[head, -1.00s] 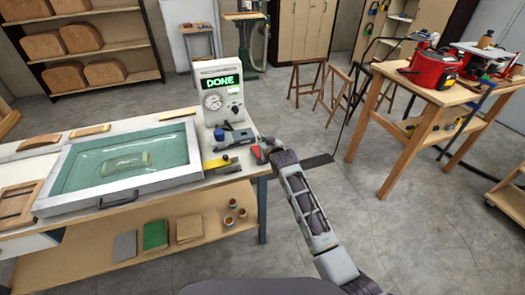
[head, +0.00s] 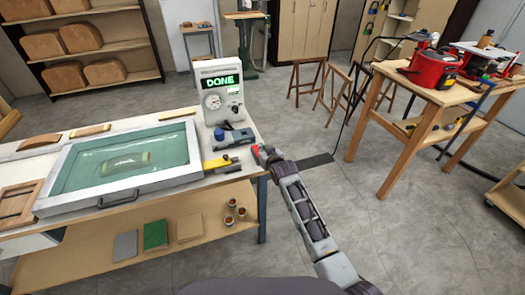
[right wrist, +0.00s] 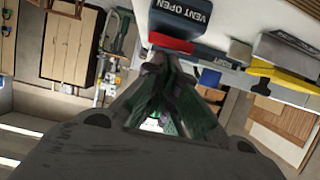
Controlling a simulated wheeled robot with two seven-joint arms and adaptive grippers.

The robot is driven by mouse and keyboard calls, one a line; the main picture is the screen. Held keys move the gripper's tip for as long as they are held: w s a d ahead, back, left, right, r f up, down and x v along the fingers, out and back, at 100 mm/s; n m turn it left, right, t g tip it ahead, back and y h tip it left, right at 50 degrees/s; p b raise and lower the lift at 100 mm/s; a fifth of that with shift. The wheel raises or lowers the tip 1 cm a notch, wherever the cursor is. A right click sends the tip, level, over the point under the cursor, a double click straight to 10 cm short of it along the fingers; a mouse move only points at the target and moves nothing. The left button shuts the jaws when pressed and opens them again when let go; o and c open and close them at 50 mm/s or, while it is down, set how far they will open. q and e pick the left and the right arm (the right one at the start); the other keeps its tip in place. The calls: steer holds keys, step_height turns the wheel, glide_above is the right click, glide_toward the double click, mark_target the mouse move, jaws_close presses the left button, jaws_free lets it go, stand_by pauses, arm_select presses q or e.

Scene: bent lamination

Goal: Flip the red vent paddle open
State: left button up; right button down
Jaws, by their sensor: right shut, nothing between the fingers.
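The red vent paddle (right wrist: 170,43) shows in the right wrist view as a red bar beside the dark block marked VENT OPEN (right wrist: 180,14). In the head view red shows (head: 256,151) at the table's right end, partly hidden by my right gripper (head: 261,152). In the right wrist view my right gripper (right wrist: 168,62) is shut and empty, its fingertips right at the red bar. I cannot tell whether they touch it. My left gripper is not in view.
The white machine (head: 219,88) with a DONE display stands behind the vent block (head: 234,138). A framed press with a clear green sheet (head: 75,178) fills the table's left. A yellow-handled tool (head: 215,163) lies close to the gripper.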

steer(key=shift+s+f+b, duration=0.15)
steer(key=shift+f+b, duration=0.25)
steer(key=shift+f, duration=0.1)
steer(key=shift+s+d+f+t+b, duration=0.1)
steer(key=shift+f+t+b, duration=0.15)
steer(key=shift+t+b, duration=0.2)
steer(key=shift+r, duration=0.2)
steer(key=shift+r+p, duration=0.6)
steer(key=shift+p, duration=0.15)
steer(key=shift+r+p, duration=0.4)
steer(key=shift+r, duration=0.05)
steer(key=shift+s+r+p, duration=0.1)
steer(key=shift+r+p, duration=0.35)
steer(key=shift+r, duration=0.05)
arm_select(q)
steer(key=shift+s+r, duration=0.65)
arm_select(e)
steer(key=f+v, duration=0.1)
steer(key=v, duration=0.9)
steer(key=shift+s+d, duration=0.25)
steer(key=shift+d, duration=0.05)
